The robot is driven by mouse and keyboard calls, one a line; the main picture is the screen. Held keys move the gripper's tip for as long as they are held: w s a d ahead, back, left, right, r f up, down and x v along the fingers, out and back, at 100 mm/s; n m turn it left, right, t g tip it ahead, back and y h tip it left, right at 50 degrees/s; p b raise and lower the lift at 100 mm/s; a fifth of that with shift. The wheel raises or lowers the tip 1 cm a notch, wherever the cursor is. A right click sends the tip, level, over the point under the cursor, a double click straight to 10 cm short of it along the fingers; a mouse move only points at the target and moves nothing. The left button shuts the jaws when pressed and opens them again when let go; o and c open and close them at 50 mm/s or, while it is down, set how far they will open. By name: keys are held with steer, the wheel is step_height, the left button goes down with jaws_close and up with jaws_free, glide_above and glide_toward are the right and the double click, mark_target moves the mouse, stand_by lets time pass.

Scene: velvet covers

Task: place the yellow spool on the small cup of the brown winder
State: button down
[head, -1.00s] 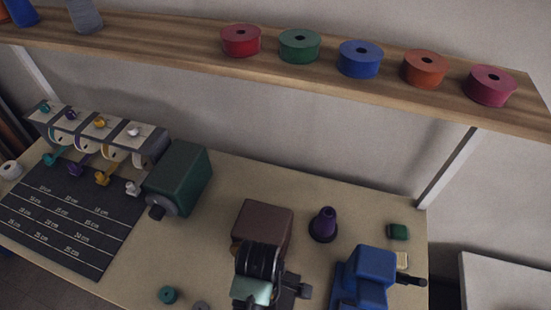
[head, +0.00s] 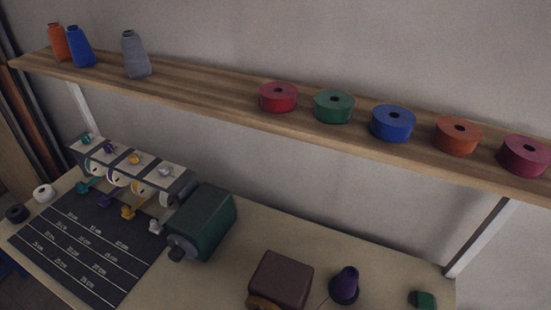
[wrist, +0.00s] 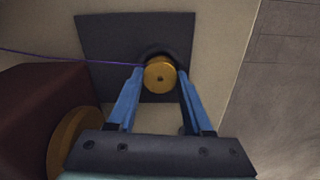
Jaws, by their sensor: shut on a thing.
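In the wrist view, my gripper (wrist: 158,78) has its blue fingers closed on the sides of the yellow spool (wrist: 160,73), seen end-on. Behind the spool are a dark square plate (wrist: 100,35) and a dark rounded form, mostly hidden; I cannot tell whether the spool touches it. The brown winder (wrist: 35,115) fills the left of the wrist view, with a tan disc (wrist: 68,143) on its side. In the head view the winder (head: 280,278) is cut by the bottom edge; my gripper and the spool are not visible there. I cannot clearly make out the small cup.
A purple thread (wrist: 60,57) runs from the left edge to near the spool. In the head view, a purple cone (head: 345,284) stands right of the winder, a green block (head: 423,299) farther right, and a green machine (head: 205,220) to the left. A shelf (head: 200,85) hangs above.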

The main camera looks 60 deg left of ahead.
steer(key=shift+c, duration=1.6)
jaws_free()
steer(key=shift+f, duration=0.1)
